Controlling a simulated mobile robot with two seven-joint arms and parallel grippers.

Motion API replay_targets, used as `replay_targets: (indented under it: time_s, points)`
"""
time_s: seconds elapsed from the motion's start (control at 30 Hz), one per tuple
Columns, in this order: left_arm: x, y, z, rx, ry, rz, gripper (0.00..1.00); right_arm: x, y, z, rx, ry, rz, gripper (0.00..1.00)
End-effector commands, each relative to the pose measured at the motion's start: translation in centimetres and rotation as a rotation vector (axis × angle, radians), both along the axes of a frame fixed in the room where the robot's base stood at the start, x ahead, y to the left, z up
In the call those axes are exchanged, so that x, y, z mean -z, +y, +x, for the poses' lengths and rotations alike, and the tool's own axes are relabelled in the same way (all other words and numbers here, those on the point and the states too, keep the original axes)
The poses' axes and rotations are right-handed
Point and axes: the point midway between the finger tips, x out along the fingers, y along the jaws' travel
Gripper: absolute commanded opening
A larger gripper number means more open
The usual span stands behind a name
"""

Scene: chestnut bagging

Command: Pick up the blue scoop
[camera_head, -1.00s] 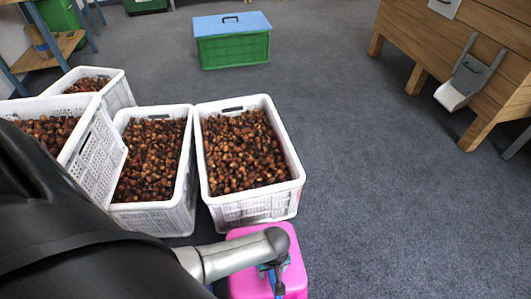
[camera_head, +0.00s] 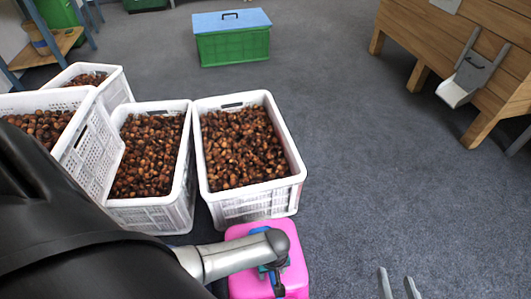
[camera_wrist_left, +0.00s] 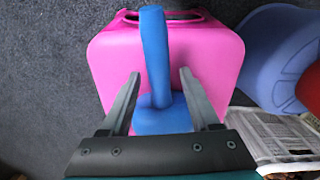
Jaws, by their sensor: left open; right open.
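The blue scoop (camera_wrist_left: 155,50) lies on a pink box or stool (camera_wrist_left: 95,60). Its upright-looking handle shows in the left wrist view between the two fingers of my left gripper (camera_wrist_left: 160,75). The fingers are open, with a gap on each side of the handle. In the head view my left gripper (camera_head: 272,262) hangs over the pink top (camera_head: 245,285), and only a bit of the scoop (camera_head: 278,288) shows beneath it. My right gripper (camera_head: 400,284) is open and empty above the floor at the bottom right, only its fingertips in view.
White crates of chestnuts (camera_head: 250,212) stand just beyond the pink box. A green crate with a blue lid (camera_head: 232,42) is at the back. A wooden machine (camera_head: 460,45) stands at the right. In the left wrist view a blue tub (camera_wrist_left: 280,55) and newspaper (camera_wrist_left: 280,135) lie at the right.

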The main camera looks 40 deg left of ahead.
Motion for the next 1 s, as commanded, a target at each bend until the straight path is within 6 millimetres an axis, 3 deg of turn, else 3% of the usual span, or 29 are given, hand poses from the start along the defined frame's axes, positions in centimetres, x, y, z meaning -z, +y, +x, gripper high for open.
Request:
replay_targets:
  time_s: [0.27, 0.83, 1.0]
  points:
    - [0.03, 0.01, 0.02, 0.0, 0.0, 0.0, 0.62, -0.05, 0.09, 0.01, 0.0, -0.007, 0.004, 0.5]
    - [0.03, -0.01, 0.01, 0.0, 0.0, 0.0, 0.0, -0.02, 0.07, 0.0, -0.001, -0.005, 0.004, 0.5]
    - [0.03, -0.01, 0.0, 0.0, 0.0, 0.0, 0.0, -0.01, 0.06, 0.0, -0.001, -0.004, 0.003, 0.5]
